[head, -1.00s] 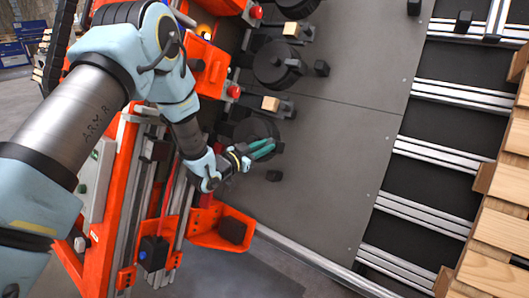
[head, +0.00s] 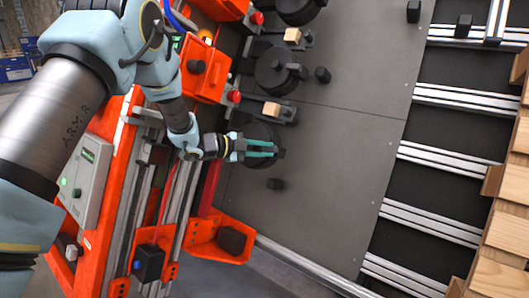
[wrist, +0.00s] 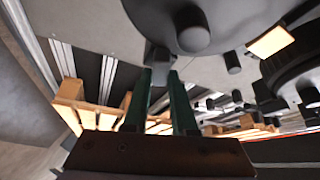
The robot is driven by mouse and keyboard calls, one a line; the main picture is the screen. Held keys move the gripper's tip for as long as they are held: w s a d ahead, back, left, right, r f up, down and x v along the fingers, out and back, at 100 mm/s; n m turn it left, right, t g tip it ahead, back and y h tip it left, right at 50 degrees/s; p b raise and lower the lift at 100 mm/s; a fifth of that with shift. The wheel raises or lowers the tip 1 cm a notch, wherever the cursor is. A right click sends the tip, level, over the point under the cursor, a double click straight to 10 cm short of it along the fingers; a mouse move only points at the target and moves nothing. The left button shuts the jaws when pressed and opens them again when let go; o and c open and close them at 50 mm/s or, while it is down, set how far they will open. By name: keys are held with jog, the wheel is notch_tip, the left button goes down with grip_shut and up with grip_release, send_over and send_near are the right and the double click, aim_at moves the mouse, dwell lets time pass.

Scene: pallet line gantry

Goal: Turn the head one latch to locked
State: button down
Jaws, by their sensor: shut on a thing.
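The lowest dark round latch (head: 260,131) sits on the grey panel, partly hidden behind my gripper in the head view. My gripper (head: 275,149), with green fingers, points right across the lower part of this disc. In the wrist view, my gripper (wrist: 160,76) has its fingertips on either side of a dark grey latch handle (wrist: 158,54), shut on it. The disc of the latch (wrist: 225,14) with its round hub shows just above. I cannot read any locked mark.
A wooden block (head: 271,109) in a black holder is just above. A second round latch (head: 277,72) is higher up. An orange bracket (head: 225,240) lies below; wooden pallets (head: 505,230) stand right.

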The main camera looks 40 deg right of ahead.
jog(key=shift+m+g+y+p, duration=0.3)
jog(key=shift+m+y, duration=0.6)
jog(key=shift+m, duration=1.1)
jog(key=c, duration=0.7)
grip_release()
jog(key=v, duration=1)
jog(key=shift+a+r, duration=0.25)
jog(key=shift+r, duration=0.05)
jog(key=shift+w, duration=0.1)
